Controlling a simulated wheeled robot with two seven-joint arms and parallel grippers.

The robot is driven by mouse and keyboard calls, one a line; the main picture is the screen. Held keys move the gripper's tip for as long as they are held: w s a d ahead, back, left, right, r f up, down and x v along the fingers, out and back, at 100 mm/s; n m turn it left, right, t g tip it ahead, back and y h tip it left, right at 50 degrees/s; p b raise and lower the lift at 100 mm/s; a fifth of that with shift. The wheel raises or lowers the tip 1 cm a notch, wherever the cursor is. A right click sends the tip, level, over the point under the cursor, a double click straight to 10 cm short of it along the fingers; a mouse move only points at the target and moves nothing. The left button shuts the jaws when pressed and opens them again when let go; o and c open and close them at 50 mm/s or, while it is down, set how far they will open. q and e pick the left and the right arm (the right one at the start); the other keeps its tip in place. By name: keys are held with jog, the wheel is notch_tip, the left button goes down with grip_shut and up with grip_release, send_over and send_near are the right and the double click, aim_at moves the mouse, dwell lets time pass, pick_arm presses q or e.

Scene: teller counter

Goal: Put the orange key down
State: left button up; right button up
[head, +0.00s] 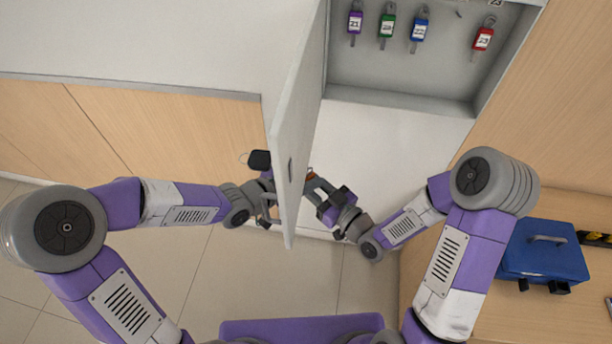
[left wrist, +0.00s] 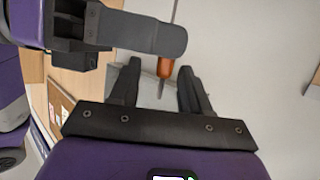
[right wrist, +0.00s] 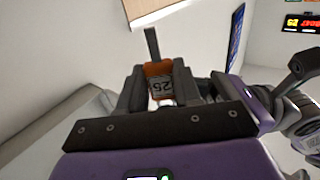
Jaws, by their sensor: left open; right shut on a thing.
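The orange key (right wrist: 160,70) is held between the fingers of my right gripper (right wrist: 158,85), with its tag, which seems to read 25, facing the right wrist camera. In the head view only a bit of orange (head: 309,174) shows beside the cabinet door. In the left wrist view the orange key (left wrist: 165,68) appears beyond the fingertips of my left gripper (left wrist: 160,80), its thin shaft hanging between them in the picture. My left gripper is open; I cannot tell whether it touches the key. In the head view the door partly hides it.
The key cabinet (head: 400,97) is open; purple (head: 355,22), green (head: 387,26), blue (head: 419,29) and red (head: 483,40) tagged keys hang inside. Its open door (head: 300,110) stands out between my arms. A blue case (head: 543,250) sits on the wooden surface at right.

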pick_arm(q)
jog(key=shift+d, duration=0.1)
jog(key=shift+c, duration=0.2)
grip_shut()
pick_arm(e)
jog(key=o, duration=0.9)
